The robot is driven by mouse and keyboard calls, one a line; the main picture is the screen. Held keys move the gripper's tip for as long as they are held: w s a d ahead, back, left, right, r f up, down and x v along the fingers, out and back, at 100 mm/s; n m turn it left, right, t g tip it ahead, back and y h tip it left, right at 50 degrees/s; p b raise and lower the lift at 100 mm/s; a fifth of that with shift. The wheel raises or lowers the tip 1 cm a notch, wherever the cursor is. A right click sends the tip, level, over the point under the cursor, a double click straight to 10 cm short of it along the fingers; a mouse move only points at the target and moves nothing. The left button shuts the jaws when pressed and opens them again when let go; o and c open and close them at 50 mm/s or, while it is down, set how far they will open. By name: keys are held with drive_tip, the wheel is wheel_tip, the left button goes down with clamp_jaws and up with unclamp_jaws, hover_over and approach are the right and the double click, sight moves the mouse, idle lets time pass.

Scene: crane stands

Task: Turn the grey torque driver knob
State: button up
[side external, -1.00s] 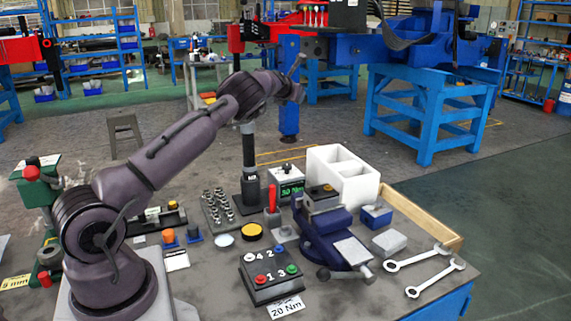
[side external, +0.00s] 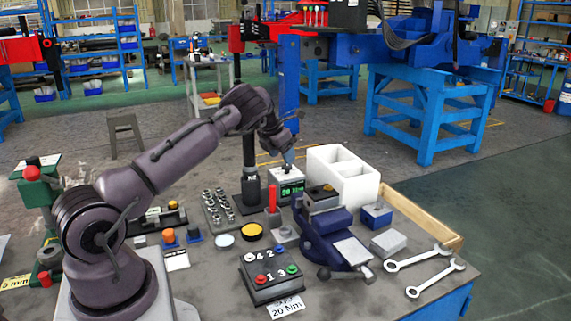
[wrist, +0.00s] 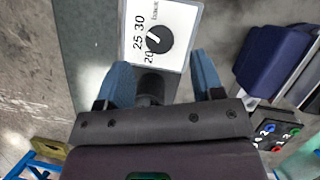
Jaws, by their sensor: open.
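The torque driver is a white box (side external: 286,186) with a green display that seems to read 30 Nm. Its round dark grey knob (wrist: 159,39) shows on the white dial face in the wrist view, beside the marks 20, 25 and 30. A white pointer mark on the knob points roughly left, towards the numbers. My gripper (side external: 289,157) points down just above the box. In the wrist view my gripper (wrist: 163,76) has its two blue fingers wide apart, with nothing between the tips. The knob lies ahead of them, apart from both. In the side view it is largely hidden.
A white open bin (side external: 345,175) stands right of the box and a black post (side external: 250,165) stands close left. A blue vise (side external: 325,235) is in front. A 20 Nm card (side external: 286,307) lies by the numbered button box (side external: 270,278). Wrenches lie at right.

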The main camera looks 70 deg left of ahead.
sight(287, 169)
drive_tip(key=shift+x, duration=2.15)
drive_tip(key=shift+w, duration=0.1)
drive_tip(key=shift+c, duration=0.4)
drive_tip(key=c, duration=0.8)
drive_tip(key=shift+c, duration=0.2)
